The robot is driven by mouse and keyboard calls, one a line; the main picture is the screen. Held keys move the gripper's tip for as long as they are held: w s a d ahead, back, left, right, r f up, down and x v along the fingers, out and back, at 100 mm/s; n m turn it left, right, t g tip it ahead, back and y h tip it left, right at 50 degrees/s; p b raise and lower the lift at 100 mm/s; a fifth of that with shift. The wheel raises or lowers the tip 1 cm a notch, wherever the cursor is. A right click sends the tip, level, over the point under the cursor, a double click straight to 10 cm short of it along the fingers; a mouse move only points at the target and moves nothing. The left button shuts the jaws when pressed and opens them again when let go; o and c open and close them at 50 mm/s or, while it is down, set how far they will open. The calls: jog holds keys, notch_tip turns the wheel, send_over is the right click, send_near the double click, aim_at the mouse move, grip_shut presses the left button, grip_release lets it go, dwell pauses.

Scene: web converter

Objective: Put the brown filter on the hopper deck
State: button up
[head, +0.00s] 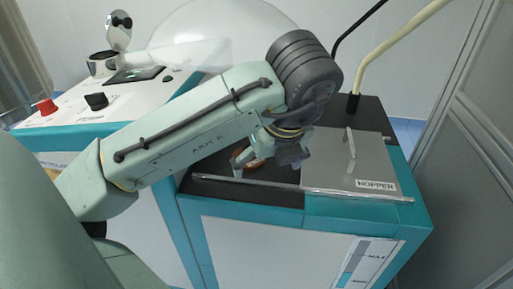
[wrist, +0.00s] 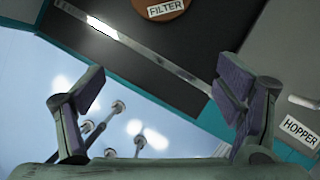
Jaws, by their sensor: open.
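The brown filter (wrist: 158,6) is a round disc with a white FILTER label, cut off by the top edge of the wrist view. In the head view the filter (head: 243,157) shows only partly behind my gripper. It appears to lie on the dark hopper deck (head: 270,173), left of the grey hopper lid (head: 350,165); the deck (wrist: 190,60) also fills the upper wrist view. My gripper (head: 268,163) is over the front of the deck, open. In the wrist view nothing is between its fingers (wrist: 165,92), and the filter is apart from them.
A metal rail (wrist: 140,45) runs along the deck's front edge. A cream hose (head: 400,38) and a black cable rise behind the lid. A white-topped unit (head: 75,108) with a red knob (head: 45,107) and a black knob stands at left. A framed panel (head: 470,130) closes the right side.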

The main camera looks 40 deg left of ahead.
jog(key=shift+s+d, duration=0.4)
jog(key=shift+d, duration=0.3)
jog(key=shift+s+d, duration=0.35)
jog(key=shift+d, duration=0.3)
